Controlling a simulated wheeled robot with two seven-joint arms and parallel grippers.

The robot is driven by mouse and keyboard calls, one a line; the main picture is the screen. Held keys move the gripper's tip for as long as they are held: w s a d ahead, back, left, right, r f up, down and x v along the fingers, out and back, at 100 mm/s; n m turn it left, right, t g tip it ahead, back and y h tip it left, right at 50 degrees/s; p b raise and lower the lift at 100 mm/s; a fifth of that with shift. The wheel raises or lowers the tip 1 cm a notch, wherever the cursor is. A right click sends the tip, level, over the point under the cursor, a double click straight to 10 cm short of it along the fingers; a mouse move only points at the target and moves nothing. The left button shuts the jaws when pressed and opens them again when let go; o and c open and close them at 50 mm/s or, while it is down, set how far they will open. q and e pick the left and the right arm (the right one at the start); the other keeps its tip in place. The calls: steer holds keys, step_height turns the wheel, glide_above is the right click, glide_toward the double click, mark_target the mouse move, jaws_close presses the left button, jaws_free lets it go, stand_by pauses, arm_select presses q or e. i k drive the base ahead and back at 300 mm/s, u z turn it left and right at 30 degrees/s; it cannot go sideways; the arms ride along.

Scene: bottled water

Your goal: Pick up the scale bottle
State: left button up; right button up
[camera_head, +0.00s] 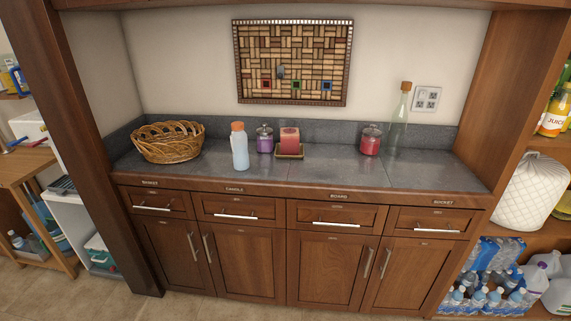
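A pale blue-white bottle (240,148) with an orange cap stands upright near the front edge of the dark counter (330,175), left of the middle. It is the likeliest scale bottle, though I cannot make out any markings on it. A tall clear glass bottle (399,118) with a cork-coloured top stands upright at the back right of the counter. Neither of my grippers shows in the head view.
A wicker basket (167,143) sits left of the pale bottle. A purple jar (265,140), a red candle (289,140) on a small tray and a red jar (371,141) stand along the back. The counter's front right is clear. Wooden posts flank the counter.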

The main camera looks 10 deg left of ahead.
mark_target(238, 138)
steer(key=z, duration=0.2)
steer(key=k, duration=0.5)
steer(key=z, duration=1.1)
steer(key=i, duration=1.85)
steer(key=u, duration=1.15)
steer(key=i, duration=0.65)
steer(key=u, duration=0.65)
